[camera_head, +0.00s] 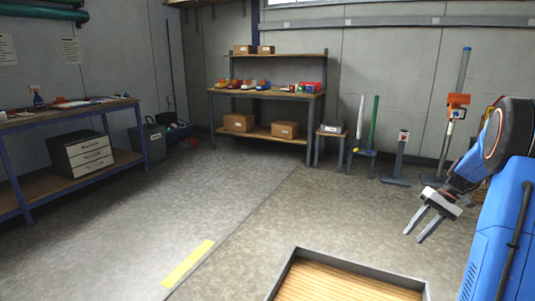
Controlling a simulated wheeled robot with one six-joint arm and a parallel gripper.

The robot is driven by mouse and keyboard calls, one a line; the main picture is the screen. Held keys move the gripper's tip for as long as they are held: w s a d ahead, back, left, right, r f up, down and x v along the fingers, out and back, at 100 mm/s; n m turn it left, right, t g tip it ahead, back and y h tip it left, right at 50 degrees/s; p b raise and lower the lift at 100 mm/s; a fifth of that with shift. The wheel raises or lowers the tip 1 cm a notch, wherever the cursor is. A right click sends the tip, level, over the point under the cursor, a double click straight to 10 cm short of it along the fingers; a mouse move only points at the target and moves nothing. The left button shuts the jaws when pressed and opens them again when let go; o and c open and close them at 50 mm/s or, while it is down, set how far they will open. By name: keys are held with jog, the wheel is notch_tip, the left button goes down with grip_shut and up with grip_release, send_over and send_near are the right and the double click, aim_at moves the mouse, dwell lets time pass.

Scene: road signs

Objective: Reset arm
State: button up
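My gripper (426,226) is at the right of the head view, on my blue and black arm. It points down and to the left, in the air above the grey floor. Its two grey fingers are apart, with nothing between them. The arm is bent beside my blue body at the right edge. No part of the gripper appears to touch anything.
A wood-floored tray with a dark rim (285,272) is at the bottom. A workbench (262,95) with boxes stands at the back, another bench (75,112) at left. Stands (397,160) line the back right wall. The middle floor is clear, with a yellow strip (188,264).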

jog(key=s+a+r+h, duration=0.1)
jog(key=s+a+r, duration=0.25)
jog(key=a, duration=0.25)
jog(key=s+a+r+n+t+h, duration=0.1)
jog(key=s+a+r+h, duration=0.1)
jog(key=s+a+r, duration=0.3)
jog(key=s+a+r+h, duration=0.1)
jog(key=s+a, duration=0.2)
jog(key=a, duration=0.4)
jog(key=s+a+f+n+t+h, duration=0.1)
jog(key=s+a+t, duration=0.1)
jog(key=s+a, duration=0.3)
jog(key=s+a+f+t+h, duration=0.1)
jog(key=s+a, duration=0.4)
jog(key=s, duration=0.8)
jog(key=shift+f+n+t, duration=0.15)
jog(key=shift+n+t, duration=0.25)
jog(key=shift+t, duration=0.2)
jog(key=shift+c, duration=0.6)
